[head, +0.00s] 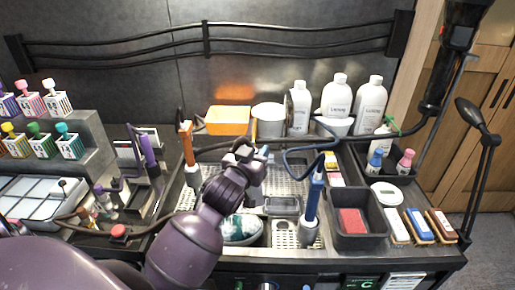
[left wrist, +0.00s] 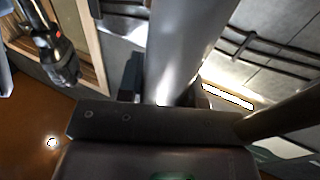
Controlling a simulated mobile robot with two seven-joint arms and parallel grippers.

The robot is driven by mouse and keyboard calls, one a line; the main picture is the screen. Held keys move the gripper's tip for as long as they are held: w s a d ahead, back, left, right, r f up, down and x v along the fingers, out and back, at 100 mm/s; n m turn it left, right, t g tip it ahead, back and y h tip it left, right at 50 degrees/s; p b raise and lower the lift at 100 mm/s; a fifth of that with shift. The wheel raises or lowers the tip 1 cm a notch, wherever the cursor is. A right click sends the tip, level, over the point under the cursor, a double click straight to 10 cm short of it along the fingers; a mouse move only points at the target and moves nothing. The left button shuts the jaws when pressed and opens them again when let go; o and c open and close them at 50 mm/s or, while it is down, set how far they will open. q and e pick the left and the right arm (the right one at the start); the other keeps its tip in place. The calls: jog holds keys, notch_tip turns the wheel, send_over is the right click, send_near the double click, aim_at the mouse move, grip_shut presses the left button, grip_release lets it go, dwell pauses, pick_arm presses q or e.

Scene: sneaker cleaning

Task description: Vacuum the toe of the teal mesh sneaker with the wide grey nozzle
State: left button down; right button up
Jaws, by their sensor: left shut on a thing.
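The teal mesh sneaker (head: 242,228) sits in the wash station, partly hidden behind my left arm; white and teal patches of it show. My left gripper (head: 252,160) is above and behind the sneaker, apart from it. In the left wrist view a thick grey tube (left wrist: 185,50) stands between the fingers, and my left gripper is shut on it. It appears to be the wide grey nozzle; its working end is hidden in both views. My right gripper is not in view.
An orange-handled tool (head: 187,143) stands at left and a blue-handled tool (head: 313,200) at right, with a looping blue hose (head: 290,160). A black bin (head: 358,222) holds a red block. White bottles (head: 337,98) and an orange tub (head: 229,120) stand behind.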

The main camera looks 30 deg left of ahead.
pick_arm(q)
jog(key=shift+f, duration=0.9)
notch_tip(320, 180, down, 5)
jog(key=b, duration=0.4)
jog(key=shift+f+b, duration=0.15)
jog(key=shift+b, duration=0.2)
jog(key=shift+f+b, duration=0.6)
jog(key=shift+b, duration=0.05)
jog(key=shift+f+b, duration=0.35)
jog(key=shift+b, duration=0.05)
jog(key=shift+w, duration=0.1)
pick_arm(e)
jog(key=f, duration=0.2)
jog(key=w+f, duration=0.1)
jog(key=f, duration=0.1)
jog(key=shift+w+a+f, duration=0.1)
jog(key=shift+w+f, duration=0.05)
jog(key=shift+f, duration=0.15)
